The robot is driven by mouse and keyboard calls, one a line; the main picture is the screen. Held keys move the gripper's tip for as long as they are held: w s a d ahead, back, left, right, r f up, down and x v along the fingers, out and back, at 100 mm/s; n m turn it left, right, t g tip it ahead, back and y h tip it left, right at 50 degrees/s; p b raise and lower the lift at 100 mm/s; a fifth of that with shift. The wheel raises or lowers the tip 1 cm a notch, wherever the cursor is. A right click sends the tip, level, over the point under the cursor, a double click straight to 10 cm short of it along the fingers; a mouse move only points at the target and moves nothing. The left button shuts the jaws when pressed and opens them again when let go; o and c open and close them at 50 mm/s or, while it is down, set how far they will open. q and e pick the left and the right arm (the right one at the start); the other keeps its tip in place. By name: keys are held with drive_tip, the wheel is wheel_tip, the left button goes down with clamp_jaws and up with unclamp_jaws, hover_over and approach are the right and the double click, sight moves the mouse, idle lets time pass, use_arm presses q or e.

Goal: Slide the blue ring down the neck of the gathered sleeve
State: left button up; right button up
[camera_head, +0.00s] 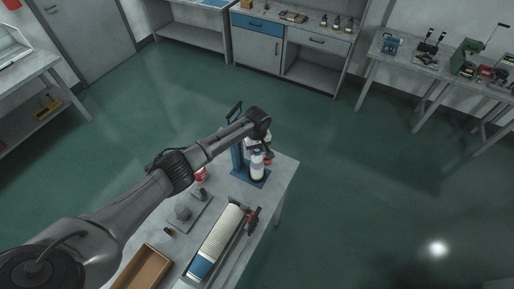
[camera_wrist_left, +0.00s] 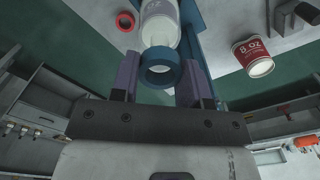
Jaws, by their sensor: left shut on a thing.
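My left gripper (camera_wrist_left: 160,80) is shut on the blue ring (camera_wrist_left: 160,64), which sits between its two purple fingers. The white gathered sleeve (camera_wrist_left: 161,24), with printing on it, is just beyond the ring, and its narrower end meets the ring's edge in the picture. I cannot tell whether the neck is inside the ring. In the head view the sleeve (camera_head: 257,166) stands upright at the blue stand (camera_head: 238,158), under the end of my left arm, which hides the ring and most of the gripper. My right gripper is not in view.
A red ring (camera_wrist_left: 125,21) and a red-and-white cup (camera_wrist_left: 250,56) are near the stand. On the table (camera_head: 283,178) are a long tray holding a stack of white cups (camera_head: 220,235), a grey plate with small parts (camera_head: 184,213) and a wooden box (camera_head: 145,269). Open floor surrounds the far end.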

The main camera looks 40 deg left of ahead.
sight(257, 155)
use_arm(q)
drive_tip(key=shift+f+b, duration=0.55)
drive_tip(key=shift+f, duration=0.45)
drive_tip(key=shift+f+b, duration=0.55)
drive_tip(key=shift+f, duration=0.35)
drive_tip(key=shift+f+b, duration=0.3)
drive_tip(key=shift+f, duration=0.15)
drive_tip(key=o, duration=1)
drive_tip(key=shift+r+b, duration=0.75)
drive_tip(key=shift+r, duration=6.15)
